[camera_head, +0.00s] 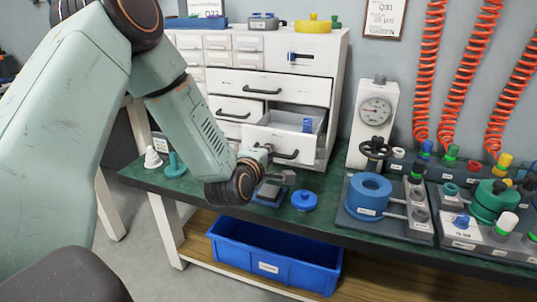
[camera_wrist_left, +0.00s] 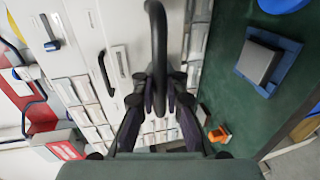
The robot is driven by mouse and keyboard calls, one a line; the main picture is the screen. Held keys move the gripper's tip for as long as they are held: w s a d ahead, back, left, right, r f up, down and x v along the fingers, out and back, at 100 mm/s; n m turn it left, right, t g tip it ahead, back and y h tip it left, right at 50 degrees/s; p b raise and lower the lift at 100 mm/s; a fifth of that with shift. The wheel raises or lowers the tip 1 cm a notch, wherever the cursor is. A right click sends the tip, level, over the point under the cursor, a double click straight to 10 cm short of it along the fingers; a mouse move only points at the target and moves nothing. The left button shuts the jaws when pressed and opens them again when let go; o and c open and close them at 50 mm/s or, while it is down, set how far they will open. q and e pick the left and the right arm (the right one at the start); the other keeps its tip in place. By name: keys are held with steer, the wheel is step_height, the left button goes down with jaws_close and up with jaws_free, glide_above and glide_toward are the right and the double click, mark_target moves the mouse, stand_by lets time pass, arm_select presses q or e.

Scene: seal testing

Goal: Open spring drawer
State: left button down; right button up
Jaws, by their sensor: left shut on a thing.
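The white cabinet (camera_head: 337,62) stands on the green bench. Its lower right drawer (camera_head: 262,136) is pulled part way out, and a small blue object (camera_head: 307,125) shows inside. The drawer's dark bar handle (camera_head: 288,155) runs across its front; it also shows upright in the wrist view (camera_wrist_left: 157,35). My left gripper (camera_head: 264,151) is at the left end of this handle. In the wrist view its fingers (camera_wrist_left: 160,98) are closed around the handle. The forearm hides part of the cabinet's left side. My right gripper is not in view.
A blue tray with a grey block (camera_head: 270,193) and a blue round part (camera_head: 304,200) lie just in front of the drawer. A gauge stand (camera_head: 374,120) and blue ring fixture (camera_head: 368,193) stand to the right. A blue bin (camera_head: 275,257) sits below the bench.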

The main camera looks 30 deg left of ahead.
arm_select(q)
steer(key=shift+w+r, duration=0.1)
steer(key=shift+r, duration=0.1)
steer(key=c, duration=1.7)
jaws_free()
steer(key=shift+f, duration=0.1)
steer(key=v, duration=1.2)
